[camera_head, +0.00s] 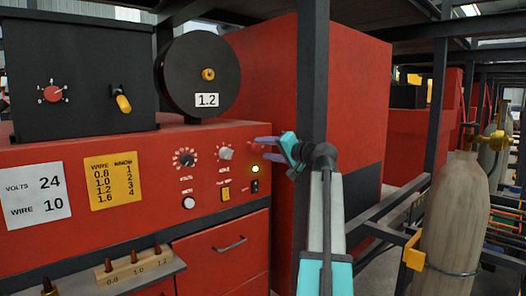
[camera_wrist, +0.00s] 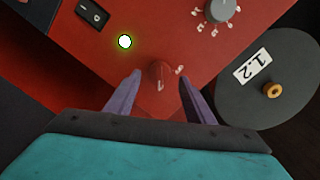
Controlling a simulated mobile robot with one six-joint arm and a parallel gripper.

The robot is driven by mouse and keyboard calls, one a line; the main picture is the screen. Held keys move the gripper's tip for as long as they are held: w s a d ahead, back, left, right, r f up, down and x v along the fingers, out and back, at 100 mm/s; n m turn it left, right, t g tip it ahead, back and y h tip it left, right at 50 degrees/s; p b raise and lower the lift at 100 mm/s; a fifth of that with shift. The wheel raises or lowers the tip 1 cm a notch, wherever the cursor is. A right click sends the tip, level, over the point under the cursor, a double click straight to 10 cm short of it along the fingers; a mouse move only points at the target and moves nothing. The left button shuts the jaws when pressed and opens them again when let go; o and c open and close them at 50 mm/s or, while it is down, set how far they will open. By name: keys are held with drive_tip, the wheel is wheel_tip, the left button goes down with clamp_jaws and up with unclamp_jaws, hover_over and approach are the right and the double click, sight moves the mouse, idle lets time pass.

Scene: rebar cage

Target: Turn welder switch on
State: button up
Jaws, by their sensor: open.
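The red welder (camera_head: 120,200) has a front panel with dials and switches. In the wrist view a small red rotary knob (camera_wrist: 160,74) sits on this panel, with white marks beside it too blurred to read surely. My gripper (camera_head: 262,154) is at the right end of the panel. Its purple fingers are open on either side of the red knob, as the wrist view (camera_wrist: 160,80) shows; I cannot tell whether they touch it. A round lamp (camera_wrist: 125,41) glows green-white, also in the head view (camera_head: 255,170). A black rocker switch (camera_wrist: 93,14) is beside it.
A grey dial (camera_wrist: 221,8) and a black wire spool (camera_head: 205,75) labelled 1.2 are nearby. A dark upright post (camera_head: 312,70) stands close to my arm. A gas cylinder (camera_head: 455,215) stands at the right. A tip shelf (camera_head: 125,275) juts out below left.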

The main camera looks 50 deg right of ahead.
drive_tip(key=s+b, duration=0.2)
drive_tip(key=s, duration=0.9)
drive_tip(key=shift+s+a+r, duration=0.4)
drive_tip(key=shift+a, duration=0.05)
